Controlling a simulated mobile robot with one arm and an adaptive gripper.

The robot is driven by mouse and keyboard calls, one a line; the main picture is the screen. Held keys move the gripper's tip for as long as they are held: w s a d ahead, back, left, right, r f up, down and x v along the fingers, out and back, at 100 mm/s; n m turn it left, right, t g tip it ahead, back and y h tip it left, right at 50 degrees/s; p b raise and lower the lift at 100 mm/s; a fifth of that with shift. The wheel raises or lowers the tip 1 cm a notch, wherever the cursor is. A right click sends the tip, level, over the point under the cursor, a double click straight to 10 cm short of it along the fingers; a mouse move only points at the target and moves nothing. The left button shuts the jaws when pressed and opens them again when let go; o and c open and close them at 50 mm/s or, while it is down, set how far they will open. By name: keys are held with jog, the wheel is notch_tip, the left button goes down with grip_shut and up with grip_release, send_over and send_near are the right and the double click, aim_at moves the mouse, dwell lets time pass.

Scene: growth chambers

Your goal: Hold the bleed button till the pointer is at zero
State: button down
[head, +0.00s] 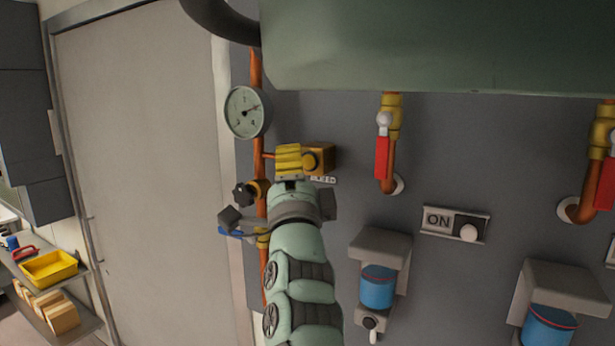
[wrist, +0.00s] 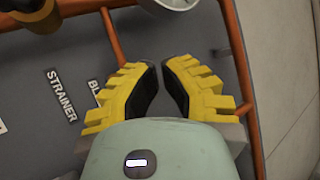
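The round pressure gauge (head: 247,112) hangs on the copper pipe. Its dark pointer points right and slightly up; the numbers are too small to read. The brass bleed valve (head: 325,154) sits below and right of it, with a round button (head: 311,161) on its front and the BLEED label (head: 323,180) underneath. My gripper (head: 288,150) has its yellow fingers just left of the button, overlapping the valve in the picture; I cannot tell whether they touch. In the wrist view my gripper's fingertips (wrist: 160,65) are nearly together, with nothing visible between them. The button is not visible there.
A dark knob (head: 243,194) and a blue lever (head: 230,232) sit on the pipe lower left. A red-handled valve (head: 382,156), an ON switch (head: 455,224) and blue-bowled units (head: 377,288) are to the right. A large green tank (head: 430,45) overhangs above.

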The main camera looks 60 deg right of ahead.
aim_at(308, 162)
jog(key=shift+d, duration=0.45)
jog(key=shift+r, duration=0.1)
jog(key=c, duration=1.6)
grip_release()
grip_shut()
jog(key=shift+w+d+b, duration=0.1)
jog(key=shift+d+b, duration=0.05)
jog(key=shift+b, duration=0.35)
jog(key=shift+d, duration=0.25)
jog(key=shift+d+b, duration=0.35)
jog(key=shift+b, duration=0.5)
